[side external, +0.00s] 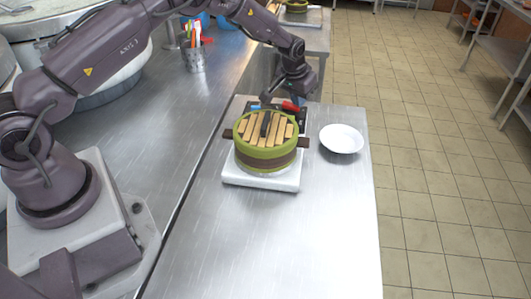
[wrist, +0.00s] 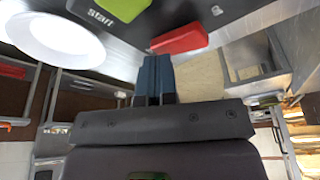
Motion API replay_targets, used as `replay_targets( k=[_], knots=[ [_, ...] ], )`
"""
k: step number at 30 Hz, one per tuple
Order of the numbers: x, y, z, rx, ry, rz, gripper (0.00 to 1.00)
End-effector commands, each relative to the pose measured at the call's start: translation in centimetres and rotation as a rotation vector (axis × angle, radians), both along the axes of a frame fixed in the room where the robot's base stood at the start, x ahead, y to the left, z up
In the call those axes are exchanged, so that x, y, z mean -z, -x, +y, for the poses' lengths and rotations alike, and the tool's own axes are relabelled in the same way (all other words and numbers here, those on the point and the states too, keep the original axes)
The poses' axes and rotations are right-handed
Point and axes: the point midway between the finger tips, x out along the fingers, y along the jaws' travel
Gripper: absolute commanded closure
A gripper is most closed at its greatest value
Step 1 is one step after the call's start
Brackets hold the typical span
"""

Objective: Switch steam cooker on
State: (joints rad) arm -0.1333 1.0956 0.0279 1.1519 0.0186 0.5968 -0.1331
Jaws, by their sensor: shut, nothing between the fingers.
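The steam cooker (side external: 265,155) is a round green pot with a brown band and a slatted wooden lid, on a white base. Behind it is a dark control panel with a red part (side external: 290,106). In the wrist view the dark panel (wrist: 228,12) carries a green part (wrist: 122,8), cut by the top edge, beside the word "start", and a red part (wrist: 180,39). My gripper (wrist: 154,62) is shut and empty, its bluish fingertips close to the red part; I cannot tell if they touch. In the side view my gripper (side external: 268,99) is low behind the cooker.
A white plate (side external: 341,139) lies right of the cooker on the steel table (side external: 270,235). The table's front is clear. A cup of utensils (side external: 193,58) stands on the left counter. Tiled floor lies to the right.

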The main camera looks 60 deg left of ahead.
Motion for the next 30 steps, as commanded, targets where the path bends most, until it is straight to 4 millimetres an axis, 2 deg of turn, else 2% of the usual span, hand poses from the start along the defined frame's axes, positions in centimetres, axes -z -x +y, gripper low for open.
replay_targets(
  k=[5,30],
  knots=[
    [-0.3,0.0,0.0,0.0,0.0,-0.001,1.0],
    [-6.9,-0.1,0.0,0.0,-0.001,-0.003,1.0]
  ],
)
